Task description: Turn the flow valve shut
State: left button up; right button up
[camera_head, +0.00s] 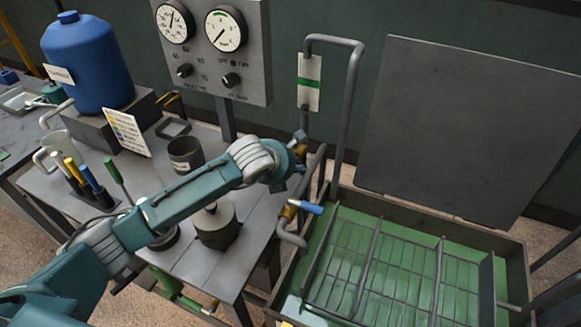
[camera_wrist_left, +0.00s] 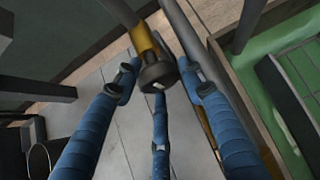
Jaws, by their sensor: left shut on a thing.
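A dark round valve knob on a brass body shows in the left wrist view (camera_wrist_left: 156,75), at the end of a pipe. My left gripper (camera_wrist_left: 160,82) has its blue fingers closed around this knob. In the head view the gripper (camera_head: 297,163) is at the upright pipes between the bench and the green tank, and my arm and hand hide most of the knob there. Just below, a second valve with a brass body has a blue lever (camera_head: 307,207) pointing right. My right gripper is in neither view.
A gauge panel (camera_head: 250,85) stands behind the bench (camera_head: 185,275). A dark pot (camera_head: 186,155) and a lidded grey container (camera_head: 222,236) stand on the bench close to my arm. The green-lined tank (camera_head: 522,262) holds wire racks, with a raised lid (camera_head: 465,125) behind.

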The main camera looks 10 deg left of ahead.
pick_arm(q)
jog(key=shift+s+f, duration=0.15)
jog(key=shift+f, duration=0.2)
jog(key=o, duration=1.2)
jog(key=shift+a+r, duration=0.1)
jog(key=shift+r, duration=0.2)
jog(key=v, duration=0.7)
jog(key=shift+s+r, duration=0.15)
jog(key=shift+s, duration=0.2)
